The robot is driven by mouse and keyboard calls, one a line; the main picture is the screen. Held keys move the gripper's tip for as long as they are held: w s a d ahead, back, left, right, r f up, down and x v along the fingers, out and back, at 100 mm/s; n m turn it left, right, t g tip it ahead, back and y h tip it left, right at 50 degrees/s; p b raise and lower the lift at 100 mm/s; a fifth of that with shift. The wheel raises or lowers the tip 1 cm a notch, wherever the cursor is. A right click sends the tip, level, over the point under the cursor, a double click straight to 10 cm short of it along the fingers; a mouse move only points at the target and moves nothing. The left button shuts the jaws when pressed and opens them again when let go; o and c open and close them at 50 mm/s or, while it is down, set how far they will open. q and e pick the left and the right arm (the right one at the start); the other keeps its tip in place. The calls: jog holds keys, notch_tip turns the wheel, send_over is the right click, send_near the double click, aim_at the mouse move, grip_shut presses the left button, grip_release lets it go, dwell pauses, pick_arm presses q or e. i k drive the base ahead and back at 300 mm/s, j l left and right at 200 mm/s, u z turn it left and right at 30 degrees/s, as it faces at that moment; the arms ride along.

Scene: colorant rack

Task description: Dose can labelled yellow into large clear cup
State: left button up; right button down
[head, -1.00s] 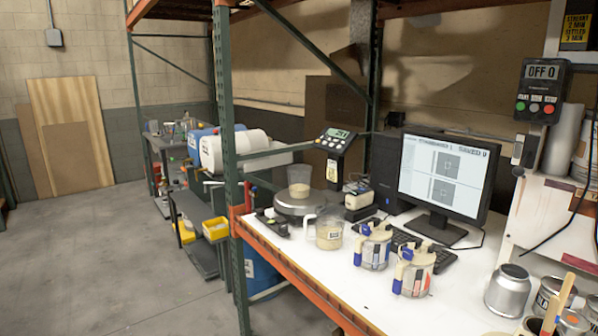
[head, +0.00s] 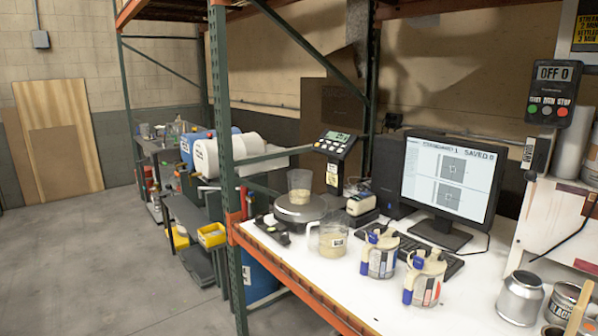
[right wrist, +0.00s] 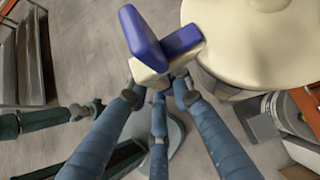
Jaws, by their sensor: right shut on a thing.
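A clear tapered cup (head: 299,187) with beige contents in its lower part stands upright on the round scale plate (head: 300,210). A clear handled jug (head: 328,240) with a small label, part full of beige liquid, stands in front of it. My right gripper (right wrist: 160,88) is shut on the cream handle part of a can (right wrist: 262,45) with a cream lid and a blue lever (right wrist: 150,35). The can's label is hidden, so I cannot read its colour. This gripper is outside the head view. My left gripper shows in neither view.
Two cans with blue levers (head: 380,255) (head: 425,280) stand on the white bench (head: 345,285), right of the jug. Behind are a keyboard and monitor (head: 450,180). A silver can (head: 520,298) stands at the right. A green rack post (head: 226,130) rises at the bench's left corner.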

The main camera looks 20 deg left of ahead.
aim_at(299, 181)
jog(key=i+j+z, duration=0.1)
jog(key=j, duration=0.4)
jog(key=i+j, duration=0.25)
jog(key=j, duration=0.25)
jog(key=i+j+z, duration=0.15)
jog(key=j, duration=0.4)
jog(key=i+j, duration=0.15)
jog(key=j, duration=0.35)
jog(key=i+j+z, duration=0.15)
jog(key=j, duration=0.4)
jog(key=i+j, duration=0.1)
jog(key=j, duration=0.45)
jog(key=i+j+z, duration=0.15)
jog(key=j, duration=0.4)
